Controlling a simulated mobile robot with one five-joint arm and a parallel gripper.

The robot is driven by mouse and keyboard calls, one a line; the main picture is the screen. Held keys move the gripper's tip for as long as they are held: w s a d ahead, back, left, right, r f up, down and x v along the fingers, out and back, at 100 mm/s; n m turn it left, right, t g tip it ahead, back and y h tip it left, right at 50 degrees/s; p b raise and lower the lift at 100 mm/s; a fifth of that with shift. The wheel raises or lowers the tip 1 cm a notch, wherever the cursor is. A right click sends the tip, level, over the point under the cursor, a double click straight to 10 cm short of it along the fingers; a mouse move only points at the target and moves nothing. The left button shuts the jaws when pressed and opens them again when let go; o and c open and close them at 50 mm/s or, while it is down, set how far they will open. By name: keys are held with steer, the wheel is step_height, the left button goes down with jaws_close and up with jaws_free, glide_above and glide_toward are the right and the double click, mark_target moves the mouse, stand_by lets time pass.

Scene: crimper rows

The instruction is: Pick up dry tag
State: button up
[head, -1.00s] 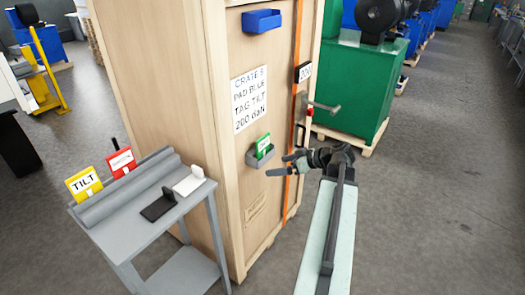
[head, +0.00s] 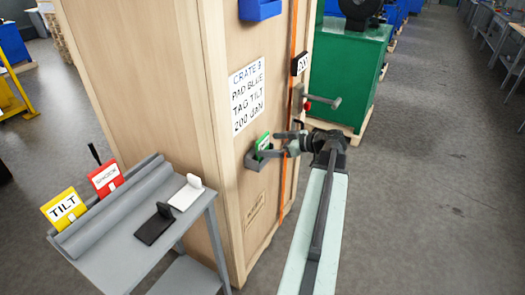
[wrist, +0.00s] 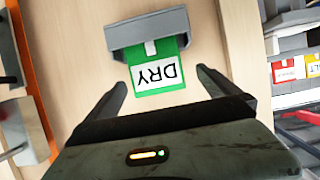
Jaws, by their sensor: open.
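The green dry tag (head: 262,143) stands in a small grey holder (head: 252,162) on the front face of the wooden crate. In the wrist view the dry tag (wrist: 161,74) reads DRY upside down, with its upper part inside the grey holder (wrist: 150,30). My gripper (head: 274,145) is at the tag in the head view. In the wrist view my gripper (wrist: 166,85) is open, with one finger on each side of the tag's near edge and a gap to each. Nothing is between the fingers in a grip.
A grey stand (head: 130,235) at left holds a yellow TILT tag (head: 65,207) and a red SHOCK tag (head: 106,178). The crate (head: 150,90) carries a printed sign (head: 247,94), a blue bin (head: 260,9) and an orange strap (head: 288,110). Open floor (head: 430,200) lies right.

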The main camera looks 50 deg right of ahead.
mark_target(264, 145)
steer(key=w+f+b, duration=0.1)
steer(key=w, duration=0.1)
steer(key=w+f+b, duration=0.1)
steer(key=w+f, duration=0.1)
steer(key=shift+a, duration=0.15)
steer(key=shift+w+a+b, duration=0.1)
steer(key=shift+w+b, duration=0.2)
steer(key=shift+w, duration=0.05)
steer(key=shift+r, duration=0.15)
steer(key=c, duration=1.3)
steer(key=shift+r, duration=0.1)
step_height(264, 145, up, 4)
steer(key=p, duration=0.4)
steer(key=shift+r+p, duration=0.15)
steer(key=shift+p, duration=0.2)
steer(key=s, duration=0.5)
steer(key=s+d, duration=0.1)
steer(key=s, duration=0.4)
steer(key=s+d, duration=0.1)
steer(key=s, duration=0.5)
steer(key=shift+r, duration=0.25)
